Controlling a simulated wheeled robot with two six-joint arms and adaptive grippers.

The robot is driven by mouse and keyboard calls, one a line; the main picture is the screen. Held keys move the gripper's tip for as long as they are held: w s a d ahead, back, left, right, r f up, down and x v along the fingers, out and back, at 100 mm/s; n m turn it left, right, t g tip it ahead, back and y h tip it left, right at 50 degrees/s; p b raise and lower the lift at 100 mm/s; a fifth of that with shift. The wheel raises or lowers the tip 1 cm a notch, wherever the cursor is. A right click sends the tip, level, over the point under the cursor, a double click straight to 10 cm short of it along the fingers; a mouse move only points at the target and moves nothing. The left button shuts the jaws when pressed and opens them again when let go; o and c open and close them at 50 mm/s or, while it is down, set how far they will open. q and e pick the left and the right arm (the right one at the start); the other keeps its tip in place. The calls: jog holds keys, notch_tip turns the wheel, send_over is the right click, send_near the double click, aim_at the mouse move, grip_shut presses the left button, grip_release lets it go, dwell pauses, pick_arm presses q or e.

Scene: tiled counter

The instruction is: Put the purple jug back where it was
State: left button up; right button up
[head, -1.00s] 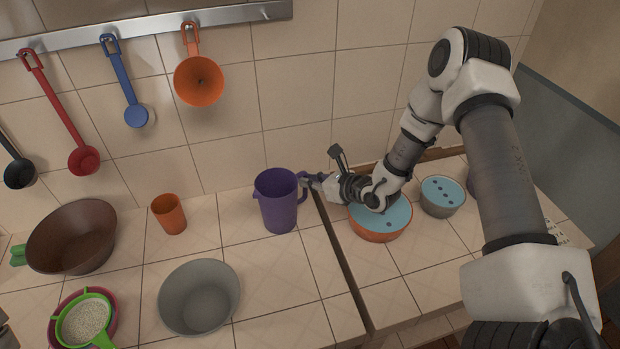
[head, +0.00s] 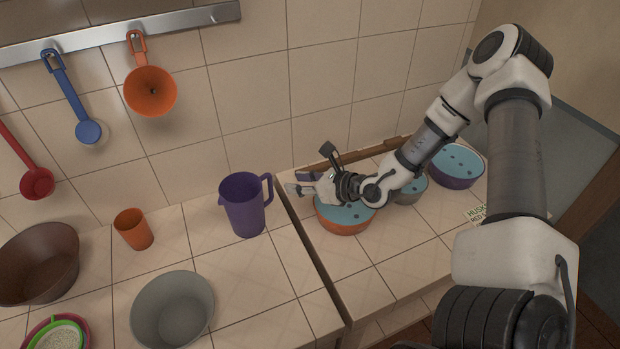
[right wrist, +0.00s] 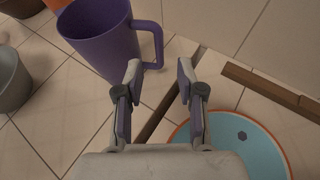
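The purple jug (head: 243,207) stands upright on the left counter, near the gap between the two counters, with its handle toward the right. My right gripper (head: 294,183) is just right of the jug, apart from its handle. In the right wrist view the purple jug (right wrist: 98,38) is at the upper left, and my right gripper (right wrist: 158,78) is open with nothing between its fingers. The jug's handle lies beyond and left of the fingertips there. My left gripper is in neither current view.
An orange bowl with a blue dotted lid (head: 343,226) sits below my right gripper. A grey lidded bowl (head: 411,190) and a purple lidded bowl (head: 456,178) stand farther right. An orange cup (head: 134,230) and grey bowl (head: 173,311) are left of the jug. Utensils hang from a rail (head: 120,30).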

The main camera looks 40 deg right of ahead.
jog(key=shift+p+v, duration=0.9)
jog(key=shift+v, duration=1)
